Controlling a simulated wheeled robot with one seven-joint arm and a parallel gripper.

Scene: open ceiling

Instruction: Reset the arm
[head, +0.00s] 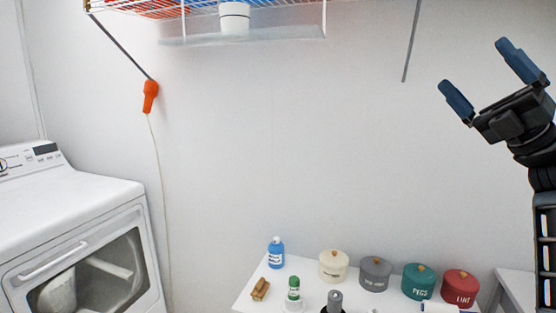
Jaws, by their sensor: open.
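My gripper (490,75) is at the upper right of the head view, raised in front of the white wall. Its two blue-tipped fingers are spread wide apart, with nothing between them. The dark arm comes up from the right edge below it. The gripper is well above the white table and touches nothing that I can see.
Below stands a white table (300,268) with a blue bottle (276,253), a green-capped bottle (294,289), a brown brush-like item (260,289) and several lidded canisters (375,273). A washer or dryer (75,230) is at left. A wire shelf (270,35) hangs above. The middle wall is clear.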

